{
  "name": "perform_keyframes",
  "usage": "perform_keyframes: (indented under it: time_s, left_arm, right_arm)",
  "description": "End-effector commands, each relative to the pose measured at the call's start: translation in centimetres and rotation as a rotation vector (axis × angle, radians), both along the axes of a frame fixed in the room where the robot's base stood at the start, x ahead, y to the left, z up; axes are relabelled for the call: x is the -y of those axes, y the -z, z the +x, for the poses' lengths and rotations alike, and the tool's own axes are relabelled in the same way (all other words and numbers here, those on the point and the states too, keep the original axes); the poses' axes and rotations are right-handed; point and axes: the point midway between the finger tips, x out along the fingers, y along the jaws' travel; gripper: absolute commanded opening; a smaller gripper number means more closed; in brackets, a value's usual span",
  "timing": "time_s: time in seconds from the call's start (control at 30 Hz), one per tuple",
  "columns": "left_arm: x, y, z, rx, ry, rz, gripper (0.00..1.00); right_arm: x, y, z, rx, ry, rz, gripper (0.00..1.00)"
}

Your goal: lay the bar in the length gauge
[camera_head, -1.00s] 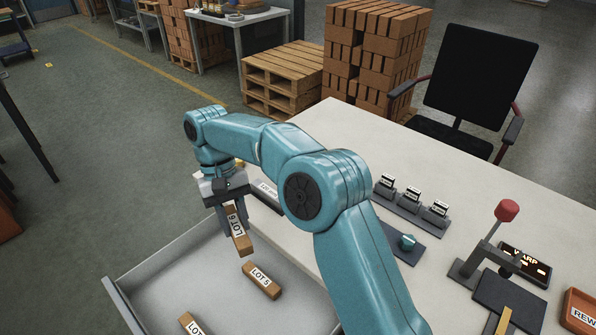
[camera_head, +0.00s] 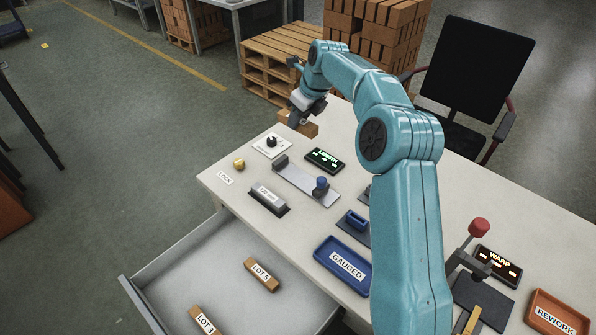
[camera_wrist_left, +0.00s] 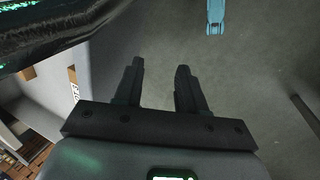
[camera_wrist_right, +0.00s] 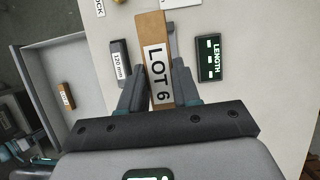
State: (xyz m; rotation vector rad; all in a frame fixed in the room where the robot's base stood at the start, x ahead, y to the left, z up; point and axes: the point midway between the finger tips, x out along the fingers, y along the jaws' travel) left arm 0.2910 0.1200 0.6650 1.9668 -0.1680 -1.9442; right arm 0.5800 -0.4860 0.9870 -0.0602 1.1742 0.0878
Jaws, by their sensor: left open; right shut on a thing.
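My right gripper (camera_head: 297,112) is shut on the brown bar (camera_head: 303,126) and holds it over the far part of the table, behind the length gauge (camera_head: 308,186). The right wrist view shows the bar labelled LOT 6 (camera_wrist_right: 153,45) between my fingers (camera_wrist_right: 155,78). My left gripper (camera_wrist_left: 159,65) is open and empty above the floor.
An open drawer (camera_head: 210,238) holds the LOT 5 bar (camera_head: 262,275) and another bar (camera_head: 203,320). A grey 120 mm block (camera_head: 269,199), a dial (camera_head: 271,145) and a blue GAUGED tray (camera_head: 343,265) lie near the gauge. A lever press (camera_head: 475,258) stands at right.

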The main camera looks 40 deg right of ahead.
Motion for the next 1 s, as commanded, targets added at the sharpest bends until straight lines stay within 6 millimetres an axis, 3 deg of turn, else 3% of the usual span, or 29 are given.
perform_keyframes:
  time_s: [0.5, 0.77, 1.0]
  left_arm:
    - [0.0, 1.0, 0.0, 0.0, 0.0, 0.0, 0.4]
    - [0.0, 0.9, 0.0, 0.0, 0.0, 0.0, 0.4]
    - [0.0, 0.8, 0.0, 0.0, 0.0, 0.0, 0.4]
  right_arm:
    - [0.3, 13.4, 0.1, -0.005, 0.018, 0.004, 0.0]
    - [0.3, 16.0, 0.1, -0.004, 0.016, 0.002, 0.0]
    - [0.3, 19.6, 0.1, -0.005, 0.017, 0.003, 0.0]
